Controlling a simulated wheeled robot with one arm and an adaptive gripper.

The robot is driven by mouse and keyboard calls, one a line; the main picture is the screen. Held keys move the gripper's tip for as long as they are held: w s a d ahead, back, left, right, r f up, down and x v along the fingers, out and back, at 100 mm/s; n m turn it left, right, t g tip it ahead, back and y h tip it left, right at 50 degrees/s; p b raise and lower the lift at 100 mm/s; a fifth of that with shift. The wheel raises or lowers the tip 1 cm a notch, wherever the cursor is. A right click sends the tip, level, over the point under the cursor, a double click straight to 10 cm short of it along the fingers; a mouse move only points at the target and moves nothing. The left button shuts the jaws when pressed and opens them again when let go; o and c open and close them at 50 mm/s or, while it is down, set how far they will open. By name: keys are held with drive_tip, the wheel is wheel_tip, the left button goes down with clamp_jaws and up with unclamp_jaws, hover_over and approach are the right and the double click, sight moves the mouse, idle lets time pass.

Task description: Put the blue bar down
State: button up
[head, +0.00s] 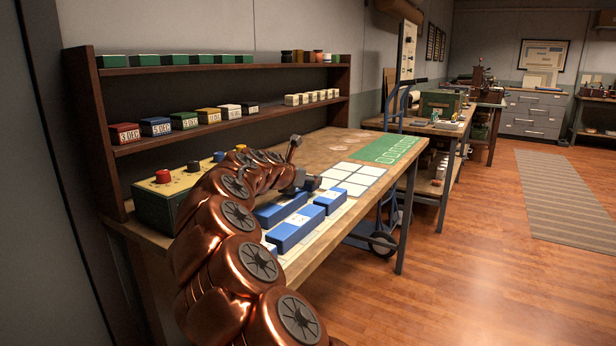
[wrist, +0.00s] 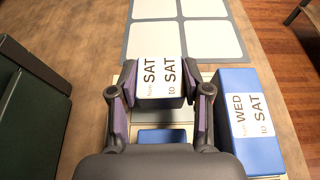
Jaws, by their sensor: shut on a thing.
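My gripper (wrist: 163,95) is shut on a short blue bar (wrist: 160,102). Its white label reads "from SAT to SAT". A finger presses on each side of it. In the head view, my gripper (head: 308,183) is over the workbench, at the near side of a white grid; I cannot tell the held bar from its neighbours there. A longer blue bar (wrist: 238,80), labelled "from WED to SAT", lies to the right of my gripper, apart from it. Part of another blue piece (wrist: 165,137) shows between the fingers, lower down. I cannot tell whether the held bar touches the surface below.
Several blue bars (head: 290,236) lie on the workbench (head: 318,150). White grid panels (wrist: 213,42) lie ahead of my gripper. A dark green box with coloured knobs (head: 150,205) stands at the left. A shelf (head: 215,118) with labelled blocks stands behind. Bare wood lies left of the grid.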

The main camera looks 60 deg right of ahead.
drive_tip(key=shift+f, duration=0.2)
drive_tip(key=o, duration=1.1)
drive_tip(key=shift+r, duration=0.15)
drive_tip(key=shift+r+b, duration=0.4)
drive_tip(key=shift+r, duration=0.1)
drive_tip(key=p+v, duration=0.2)
drive_tip(key=v, duration=0.8)
drive_tip(key=shift+a+r, duration=0.15)
drive_tip(key=shift+r, duration=0.05)
drive_tip(key=shift+v, duration=0.8)
drive_tip(key=shift+f, duration=0.1)
